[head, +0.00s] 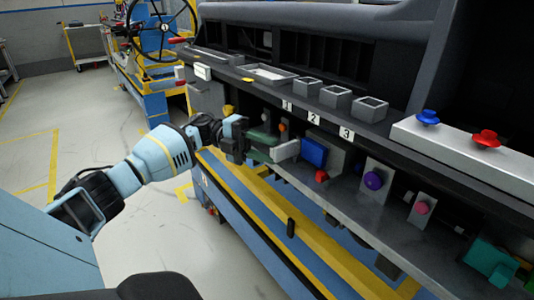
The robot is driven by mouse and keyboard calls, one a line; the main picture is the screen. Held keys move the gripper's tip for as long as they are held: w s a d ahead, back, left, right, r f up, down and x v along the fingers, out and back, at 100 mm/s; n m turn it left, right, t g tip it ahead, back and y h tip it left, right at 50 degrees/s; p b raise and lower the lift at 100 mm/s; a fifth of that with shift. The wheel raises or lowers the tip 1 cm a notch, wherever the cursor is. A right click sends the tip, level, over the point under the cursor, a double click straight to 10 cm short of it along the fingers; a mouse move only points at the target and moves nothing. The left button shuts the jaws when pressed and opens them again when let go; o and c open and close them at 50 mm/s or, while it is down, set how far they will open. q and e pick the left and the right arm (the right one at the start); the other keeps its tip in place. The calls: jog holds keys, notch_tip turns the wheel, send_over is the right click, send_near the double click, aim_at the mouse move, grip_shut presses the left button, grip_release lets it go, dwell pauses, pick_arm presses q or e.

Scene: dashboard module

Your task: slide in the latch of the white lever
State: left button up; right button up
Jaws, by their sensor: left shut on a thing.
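The white lever (286,150) sticks out from the lower front of the dashboard module, left of a blue block. My left gripper (246,146) is at the lever's left, outer end, shut on what looks like this end of it. The fingertips are small and partly hidden, so the exact contact and the latch itself are not clear. My right gripper is not in view.
Beside the lever sit a blue block (314,152), a red knob (321,176), a purple knob (373,181) and a pink knob (421,208). Numbered bins (337,96) line the ledge above. A blue and yellow frame runs below. The floor at left is clear.

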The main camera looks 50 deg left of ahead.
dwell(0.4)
pick_arm(q)
jog(key=o, duration=0.8)
jog(key=shift+c, duration=0.2)
jog(key=shift+a, duration=0.25)
jog(key=v, duration=0.7)
jog(key=shift+b, duration=0.45)
jog(key=shift+s+a, duration=0.1)
